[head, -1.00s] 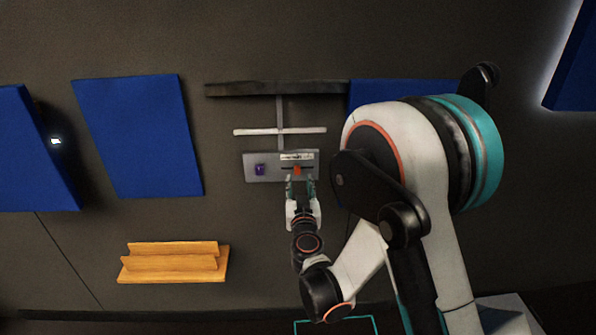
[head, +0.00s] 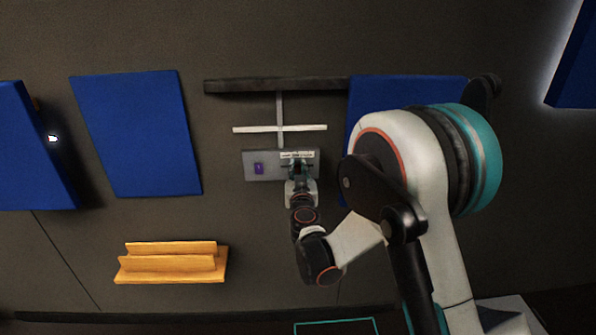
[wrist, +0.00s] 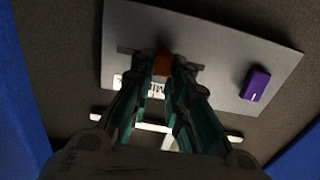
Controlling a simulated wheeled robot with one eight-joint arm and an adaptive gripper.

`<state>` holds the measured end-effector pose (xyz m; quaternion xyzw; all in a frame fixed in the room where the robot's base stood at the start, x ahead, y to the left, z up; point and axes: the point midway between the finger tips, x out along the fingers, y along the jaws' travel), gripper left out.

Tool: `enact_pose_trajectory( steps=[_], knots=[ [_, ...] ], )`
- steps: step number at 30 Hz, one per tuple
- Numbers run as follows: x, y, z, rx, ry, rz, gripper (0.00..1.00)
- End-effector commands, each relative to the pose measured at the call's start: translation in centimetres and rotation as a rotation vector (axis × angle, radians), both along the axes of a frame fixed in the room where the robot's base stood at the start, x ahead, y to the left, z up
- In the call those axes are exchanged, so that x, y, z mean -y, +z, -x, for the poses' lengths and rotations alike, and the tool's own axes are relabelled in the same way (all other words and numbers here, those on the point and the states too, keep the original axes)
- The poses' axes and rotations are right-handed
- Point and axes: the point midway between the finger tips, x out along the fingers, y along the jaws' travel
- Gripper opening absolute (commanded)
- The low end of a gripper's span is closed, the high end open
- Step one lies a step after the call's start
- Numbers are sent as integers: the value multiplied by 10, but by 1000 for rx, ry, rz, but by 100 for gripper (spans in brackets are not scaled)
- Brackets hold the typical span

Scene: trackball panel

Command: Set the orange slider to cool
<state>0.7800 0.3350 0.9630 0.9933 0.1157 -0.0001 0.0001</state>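The orange slider (wrist: 163,65) shows in the wrist view between my fingertips, in a dark slot on the grey panel (wrist: 220,55). My gripper (wrist: 164,68) has one finger on each side of the slider, and the fingers look closed in against it. A white printed label (wrist: 155,90) lies by the slot, partly covered by my fingers; its words are not readable. In the head view my gripper (head: 299,168) is at the right half of the panel (head: 275,172) and hides the slider.
A purple control (head: 259,169) sits on the panel's left half, clear of my fingers. A pale crossbar (head: 255,129) and a dark ledge (head: 240,87) are above the panel. An orange shelf (head: 170,276) is at lower left. Blue boards (head: 135,135) hang on the wall.

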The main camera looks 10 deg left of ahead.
Motion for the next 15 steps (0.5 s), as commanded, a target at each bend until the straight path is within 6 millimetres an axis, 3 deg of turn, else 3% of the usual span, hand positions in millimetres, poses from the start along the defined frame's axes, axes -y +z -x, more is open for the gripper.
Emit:
enact_pose_trajectory(
  steps=[7,15],
  knots=[
    [3,0,-1,0,-1,0,0],
    [39,0,-9,0,-2,0,0]
  ],
)
